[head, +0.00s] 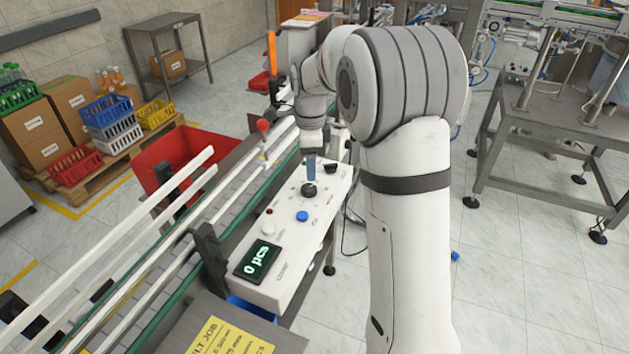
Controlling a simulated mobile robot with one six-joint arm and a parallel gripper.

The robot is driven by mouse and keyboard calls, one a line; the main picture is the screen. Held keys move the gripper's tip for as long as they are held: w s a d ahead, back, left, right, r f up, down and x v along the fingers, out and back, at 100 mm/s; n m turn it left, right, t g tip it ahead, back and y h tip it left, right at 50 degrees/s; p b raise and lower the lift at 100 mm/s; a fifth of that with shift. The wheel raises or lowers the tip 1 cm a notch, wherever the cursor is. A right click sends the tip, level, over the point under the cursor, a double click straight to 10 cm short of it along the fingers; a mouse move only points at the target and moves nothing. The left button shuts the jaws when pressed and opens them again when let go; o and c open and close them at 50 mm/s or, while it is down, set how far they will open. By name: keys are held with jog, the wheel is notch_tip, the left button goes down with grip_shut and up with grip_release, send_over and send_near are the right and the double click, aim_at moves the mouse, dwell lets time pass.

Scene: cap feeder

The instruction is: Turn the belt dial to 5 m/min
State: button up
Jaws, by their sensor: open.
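A white control panel (286,237) stands beside the conveyor. A black dial (308,190) sits near the middle of its top face. A second black knob (330,167) sits farther back to the right. The printing around both is too small to read, so I cannot tell which one is the belt dial. My gripper (310,181) points down with its fingers just above or around the nearer dial. It is open; whether it touches the dial is unclear. The display (258,261) at the panel's near end reads "0 pcs".
The panel also has a blue button (302,216), a white button (266,229) and a small red one. The conveyor (176,247) with white rails runs along its left. A red-topped post (263,126) stands by the rails. A yellow sheet (230,338) lies in front.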

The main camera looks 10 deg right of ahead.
aim_at(311, 188)
notch_tip(311, 188, down, 8)
jog(key=shift+r+p, duration=0.2)
jog(key=shift+p, duration=0.2)
jog(key=shift+c, duration=0.3)
